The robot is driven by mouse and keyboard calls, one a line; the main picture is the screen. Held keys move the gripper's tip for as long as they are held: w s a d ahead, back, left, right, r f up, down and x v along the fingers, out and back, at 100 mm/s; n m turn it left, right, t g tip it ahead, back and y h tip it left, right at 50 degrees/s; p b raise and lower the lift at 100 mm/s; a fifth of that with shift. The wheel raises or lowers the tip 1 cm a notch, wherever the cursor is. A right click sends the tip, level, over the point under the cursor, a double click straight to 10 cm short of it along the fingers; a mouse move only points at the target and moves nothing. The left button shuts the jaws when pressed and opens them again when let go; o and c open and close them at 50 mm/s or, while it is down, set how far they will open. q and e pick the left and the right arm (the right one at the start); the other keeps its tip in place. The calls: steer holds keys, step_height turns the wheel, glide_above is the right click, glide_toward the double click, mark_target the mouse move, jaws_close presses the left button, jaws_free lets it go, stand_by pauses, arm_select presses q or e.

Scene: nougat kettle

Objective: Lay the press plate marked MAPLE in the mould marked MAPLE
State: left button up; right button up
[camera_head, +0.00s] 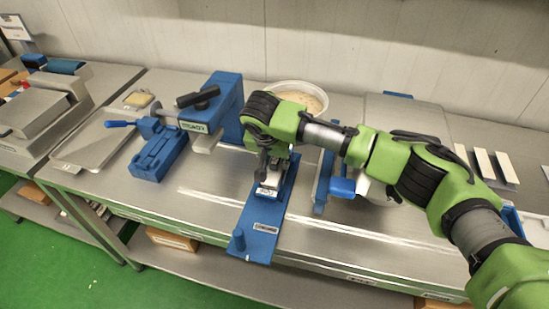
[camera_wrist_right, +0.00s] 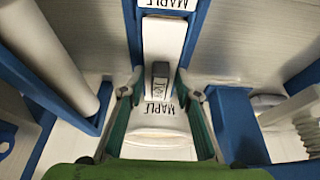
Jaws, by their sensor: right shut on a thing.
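The white press plate marked MAPLE (camera_wrist_right: 152,124) is between the two fingers of my right gripper (camera_wrist_right: 158,97) in the wrist view. The gripper is shut on it. In the head view my right gripper (camera_head: 268,172) points down, with the pale plate (camera_head: 268,191) under it. The blue mould (camera_head: 258,213) lies below the plate and runs towards the table's front edge. A label reading MAPLE (camera_wrist_right: 168,4) shows at the top of the wrist view, in line with the plate. I cannot tell whether the plate touches the mould's floor. My left gripper is not in view.
A blue press (camera_head: 205,115) with a handle stands left of the mould. A round bowl (camera_head: 298,95) is behind my right arm. Another blue piece (camera_head: 324,180) stands just right of the mould. The table front between the mould and the left blue block (camera_head: 158,152) is clear.

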steer(key=shift+f, duration=0.3)
stand_by(0.7)
steer(key=shift+f+p, duration=0.1)
steer(key=shift+p, duration=0.45)
steer(key=shift+f, duration=0.15)
steer(key=o, duration=1.2)
steer(key=shift+o, duration=0.2)
steer(key=o, duration=0.4)
